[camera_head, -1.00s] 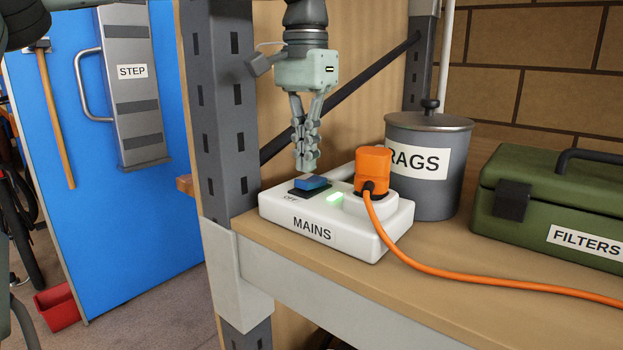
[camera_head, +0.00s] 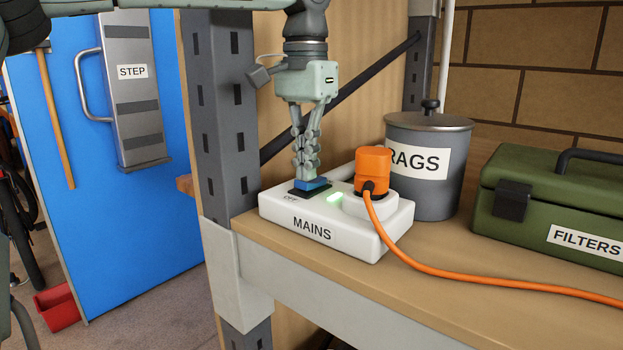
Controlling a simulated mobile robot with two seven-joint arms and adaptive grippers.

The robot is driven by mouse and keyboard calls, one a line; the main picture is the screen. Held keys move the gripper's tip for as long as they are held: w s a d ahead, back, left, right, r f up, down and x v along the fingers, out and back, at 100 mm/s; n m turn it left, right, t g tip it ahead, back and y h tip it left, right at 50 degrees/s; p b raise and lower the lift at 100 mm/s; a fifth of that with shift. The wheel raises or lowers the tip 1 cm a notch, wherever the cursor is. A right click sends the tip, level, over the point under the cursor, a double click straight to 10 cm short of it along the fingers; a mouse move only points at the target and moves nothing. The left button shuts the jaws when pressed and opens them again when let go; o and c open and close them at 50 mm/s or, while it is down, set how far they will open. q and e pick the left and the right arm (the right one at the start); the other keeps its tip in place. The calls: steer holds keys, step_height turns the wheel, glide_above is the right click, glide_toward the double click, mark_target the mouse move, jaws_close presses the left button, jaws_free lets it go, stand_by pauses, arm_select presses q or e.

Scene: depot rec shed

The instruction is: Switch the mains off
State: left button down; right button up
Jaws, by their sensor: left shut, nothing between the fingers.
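The white mains box (camera_head: 275,212), labelled MAINS, sits at the left front of the wooden shelf. Its blue rocker switch (camera_head: 318,184) is set in a dark surround beside the OFF marking, which is partly visible. A green light (camera_head: 335,197) is lit to the right of the switch. An orange plug (camera_head: 373,168) is seated in the box's socket. My left gripper (camera_head: 307,174) is shut and empty, pointing down, its fingertips at the switch and seemingly touching it; they hide part of it. My right gripper is not in view.
The orange cable (camera_head: 470,279) runs right along the shelf (camera_head: 430,308). A grey RAGS tin (camera_head: 440,190) stands behind the plug, and a green FILTERS box (camera_head: 540,205) is at right. A dark upright post (camera_head: 222,120) stands close left of the gripper.

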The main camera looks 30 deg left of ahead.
arm_select(q)
steer(key=shift+f, duration=0.25)
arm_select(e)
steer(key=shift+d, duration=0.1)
arm_select(q)
steer(key=shift+r, duration=0.1)
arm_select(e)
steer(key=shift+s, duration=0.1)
arm_select(q)
steer(key=shift+r, duration=0.55)
step_height(320, 180, up, 2)
steer(key=shift+r, duration=1.95)
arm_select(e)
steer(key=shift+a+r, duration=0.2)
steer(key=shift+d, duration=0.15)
